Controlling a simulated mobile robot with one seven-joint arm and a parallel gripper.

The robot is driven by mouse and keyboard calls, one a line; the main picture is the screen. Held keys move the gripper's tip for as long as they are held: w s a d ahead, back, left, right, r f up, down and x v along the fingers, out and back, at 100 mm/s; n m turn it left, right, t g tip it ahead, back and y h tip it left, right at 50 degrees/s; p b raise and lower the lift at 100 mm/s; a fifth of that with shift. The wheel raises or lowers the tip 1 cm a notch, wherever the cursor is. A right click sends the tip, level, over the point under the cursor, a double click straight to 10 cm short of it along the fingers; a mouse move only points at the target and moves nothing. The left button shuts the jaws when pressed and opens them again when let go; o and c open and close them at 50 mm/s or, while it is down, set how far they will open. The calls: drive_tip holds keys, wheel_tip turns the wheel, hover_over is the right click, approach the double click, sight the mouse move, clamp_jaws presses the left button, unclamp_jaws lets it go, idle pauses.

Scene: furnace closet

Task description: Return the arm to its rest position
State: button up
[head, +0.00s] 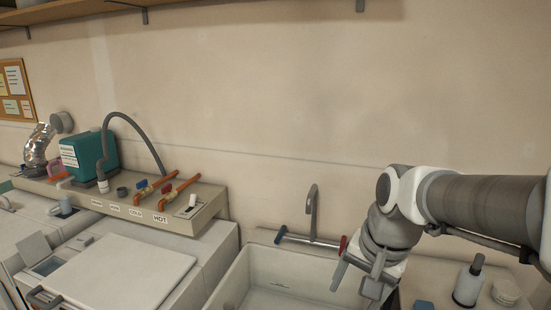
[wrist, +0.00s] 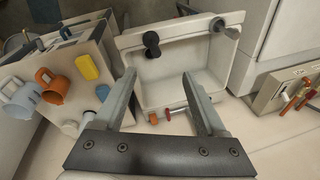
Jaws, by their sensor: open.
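My arm (head: 480,205) reaches in from the right edge of the head view, bent downward at a white and grey wrist joint. My gripper (head: 356,284) hangs over the right side of the white sink (head: 237,277), beside the faucet (head: 312,212). In the wrist view, my gripper (wrist: 158,76) has its two grey fingers spread apart. Nothing is between them but the view of the sink (wrist: 187,82) beyond. The fingers hold nothing. I cannot tell how far above the sink they are.
A soap bottle (head: 468,281) stands on the right counter under my arm. A washer lid (head: 125,270) and a pipe ledge (head: 150,222) lie left of the sink.

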drive_tip(key=s+r+n+t+h, duration=0.1)
drive_tip(key=s+r+n+t, duration=0.1)
drive_tip(key=s+n, duration=0.4)
drive_tip(key=s, duration=0.4)
drive_tip(key=shift+d+r+n+t, duration=0.15)
drive_tip(key=shift+r+n+t, duration=0.15)
drive_tip(key=shift+t, duration=0.1)
